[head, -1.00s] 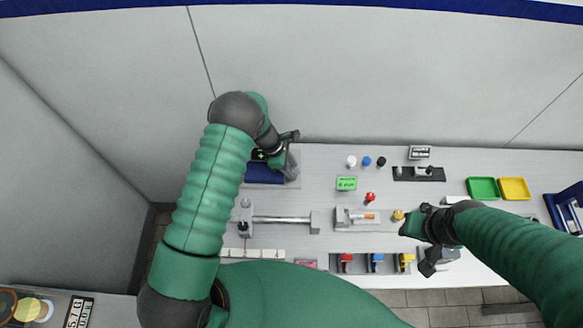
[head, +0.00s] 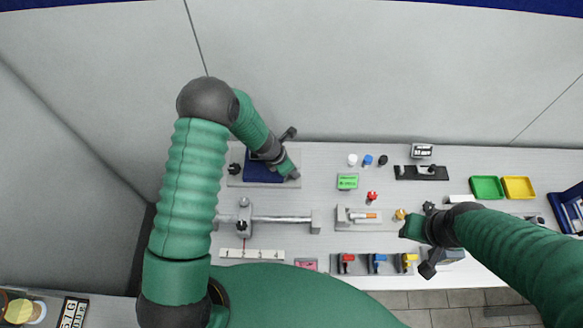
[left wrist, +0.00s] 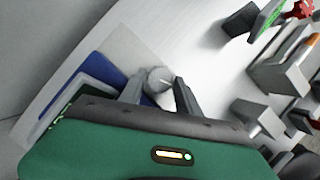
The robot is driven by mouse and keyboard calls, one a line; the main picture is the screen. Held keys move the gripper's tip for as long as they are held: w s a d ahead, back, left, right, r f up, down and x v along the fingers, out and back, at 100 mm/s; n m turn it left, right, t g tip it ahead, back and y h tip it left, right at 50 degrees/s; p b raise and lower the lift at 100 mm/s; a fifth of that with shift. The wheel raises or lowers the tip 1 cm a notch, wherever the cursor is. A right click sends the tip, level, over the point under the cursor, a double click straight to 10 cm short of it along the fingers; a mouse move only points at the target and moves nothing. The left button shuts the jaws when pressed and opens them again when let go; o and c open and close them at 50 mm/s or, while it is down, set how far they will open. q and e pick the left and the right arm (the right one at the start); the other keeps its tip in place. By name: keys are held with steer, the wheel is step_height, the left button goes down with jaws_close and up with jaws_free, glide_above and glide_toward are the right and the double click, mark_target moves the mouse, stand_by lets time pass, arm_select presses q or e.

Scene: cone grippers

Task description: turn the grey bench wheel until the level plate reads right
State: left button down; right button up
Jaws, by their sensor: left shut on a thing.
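A grey round knob, which looks like the bench wheel (left wrist: 160,78), sits between the two fingers of my left gripper (left wrist: 158,92) in the left wrist view. The fingers are shut on it. In the head view my left gripper (head: 292,174) is at the right end of a grey base with a blue panel (head: 262,170), and hides the wheel. A green display plate (head: 347,182) stands to its right; its text is too small to read. I cannot tell whether it is the level plate. My right gripper (head: 412,230) hovers over the right part of the bench; its fingers are unclear.
A black knob (head: 235,168) is at the base's left. A metal bar fixture (head: 280,219), a red knob (head: 372,196), and red, blue and yellow clamps (head: 376,262) are nearby. Green (head: 486,187) and yellow (head: 518,187) trays lie at the right.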

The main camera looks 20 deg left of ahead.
arm_select(q)
steer(key=shift+w+r, duration=0.2)
steer(key=shift+w, duration=0.1)
steer(key=c, duration=1)
jaws_free()
steer(key=shift+o, duration=0.7)
steer(key=shift+s, duration=0.1)
steer(key=shift+f, duration=0.1)
steer(key=shift+s+f, duration=0.1)
steer(key=shift+s, duration=0.05)
